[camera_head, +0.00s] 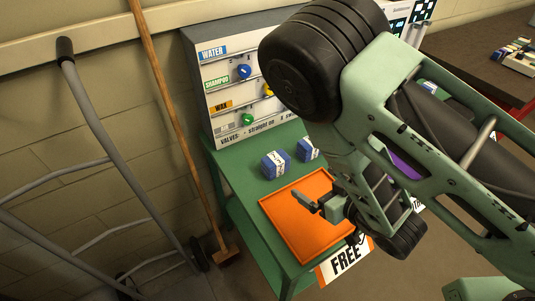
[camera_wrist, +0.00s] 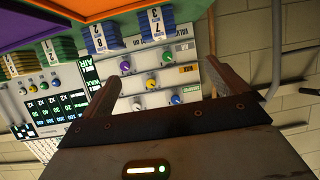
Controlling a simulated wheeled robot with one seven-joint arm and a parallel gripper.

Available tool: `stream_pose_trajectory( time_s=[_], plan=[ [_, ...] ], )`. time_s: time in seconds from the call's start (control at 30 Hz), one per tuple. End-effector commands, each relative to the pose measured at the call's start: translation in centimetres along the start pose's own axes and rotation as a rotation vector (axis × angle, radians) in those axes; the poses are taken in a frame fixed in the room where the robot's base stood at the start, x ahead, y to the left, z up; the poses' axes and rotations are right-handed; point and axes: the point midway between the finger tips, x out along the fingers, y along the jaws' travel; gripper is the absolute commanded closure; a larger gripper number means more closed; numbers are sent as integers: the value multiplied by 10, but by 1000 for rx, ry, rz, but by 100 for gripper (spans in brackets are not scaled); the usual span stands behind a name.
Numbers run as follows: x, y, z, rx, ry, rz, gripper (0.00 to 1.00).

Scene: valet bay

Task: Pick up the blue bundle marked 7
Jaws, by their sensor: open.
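The blue bundle marked 7 (camera_wrist: 155,22) stands at the top of the wrist view, with a white band. By its place before the valve panel, it appears to be the left blue bundle (camera_head: 275,164) in the head view, on the green bench (camera_head: 245,172). A second blue bundle (camera_wrist: 101,39) with a different number stands beside it; it also shows in the head view (camera_head: 308,149), partly behind my arm. My gripper (camera_head: 312,200) is open and empty above the orange tray, apart from both bundles. Its spread fingers (camera_wrist: 163,72) show in the wrist view.
The orange tray (camera_head: 290,222) lies at the bench front. A valve panel (camera_head: 222,102) with coloured knobs stands behind the bundles. A broom (camera_head: 178,125) and grey hand truck (camera_head: 115,155) are left of the bench.

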Motion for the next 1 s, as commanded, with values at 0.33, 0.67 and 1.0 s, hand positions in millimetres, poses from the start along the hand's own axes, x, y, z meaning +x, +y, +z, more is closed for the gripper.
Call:
stream_pose_trajectory(
  time_s=[0.33, 0.67, 1.0],
  plan=[
    [25, -1, 5, -2, 6, -2, 2],
    [53, -1, 5, 0, 6, -1, 2],
    [68, -2, 4, -2, 6, -3, 2]
  ],
)
